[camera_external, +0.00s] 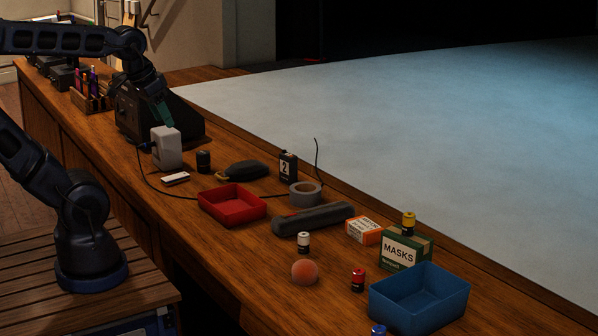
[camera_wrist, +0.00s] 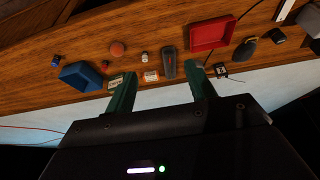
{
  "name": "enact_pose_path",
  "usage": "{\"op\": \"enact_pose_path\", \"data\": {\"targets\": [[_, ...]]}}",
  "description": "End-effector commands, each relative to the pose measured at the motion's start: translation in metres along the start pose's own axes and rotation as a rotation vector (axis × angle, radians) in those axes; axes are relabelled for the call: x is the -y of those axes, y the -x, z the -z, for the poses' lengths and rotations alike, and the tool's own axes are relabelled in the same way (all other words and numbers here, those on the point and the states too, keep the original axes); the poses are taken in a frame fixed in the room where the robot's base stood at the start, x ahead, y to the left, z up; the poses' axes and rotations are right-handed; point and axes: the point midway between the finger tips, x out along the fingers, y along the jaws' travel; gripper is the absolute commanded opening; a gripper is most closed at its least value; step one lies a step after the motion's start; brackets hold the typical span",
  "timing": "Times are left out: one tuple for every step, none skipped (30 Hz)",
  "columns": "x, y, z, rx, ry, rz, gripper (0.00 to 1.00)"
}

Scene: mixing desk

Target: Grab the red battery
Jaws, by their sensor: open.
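The red battery (camera_external: 358,280), a small upright cylinder with a red top and dark lower part, stands on the desk between the orange ball and the blue bin in the external view. It is a small red spot beside the blue bin in the wrist view (camera_wrist: 105,64). My gripper (camera_external: 166,118) has green fingers and hangs above the desk's far-left part, far from the battery. In the wrist view my gripper (camera_wrist: 162,70) has its fingers spread, with nothing held between them.
The blue bin (camera_external: 420,292), orange ball (camera_external: 305,272), white battery (camera_external: 303,243) and masks box (camera_external: 398,254) with a yellow-topped battery (camera_external: 408,222) are near the red battery. A blue battery (camera_external: 378,330) is at the front. A red tray (camera_external: 232,208) and dark case (camera_external: 313,219) lie farther left.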

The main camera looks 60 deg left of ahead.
Motion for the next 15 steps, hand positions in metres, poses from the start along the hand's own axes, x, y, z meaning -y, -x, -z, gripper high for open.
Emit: {"op": "enact_pose_path", "data": {"targets": [[0.000,0.000,0.000,0.000,0.000,0.000,0.55],[0.000,0.000,0.000,0.000,-0.001,0.001,0.55],[0.000,0.000,0.001,0.002,-0.005,0.002,0.55],[-0.001,-0.001,0.003,0.004,-0.010,0.004,0.55],[-0.001,-0.002,0.004,0.007,-0.018,0.008,0.55],[-0.002,-0.003,0.008,0.013,-0.033,0.014,0.55],[-0.003,-0.004,0.012,0.019,-0.048,0.020,0.55],[-0.005,-0.006,0.016,0.025,-0.065,0.026,0.55],[-0.007,-0.009,0.022,0.036,-0.093,0.035,0.55],[-0.009,-0.011,0.027,0.045,-0.116,0.043,0.55],[-0.011,-0.013,0.033,0.054,-0.141,0.051,0.55],[-0.014,-0.017,0.041,0.066,-0.177,0.061,0.55],[-0.017,-0.020,0.046,0.075,-0.202,0.068,0.55],[-0.019,-0.023,0.052,0.084,-0.229,0.075,0.55],[-0.023,-0.028,0.060,0.096,-0.266,0.084,0.55]]}}
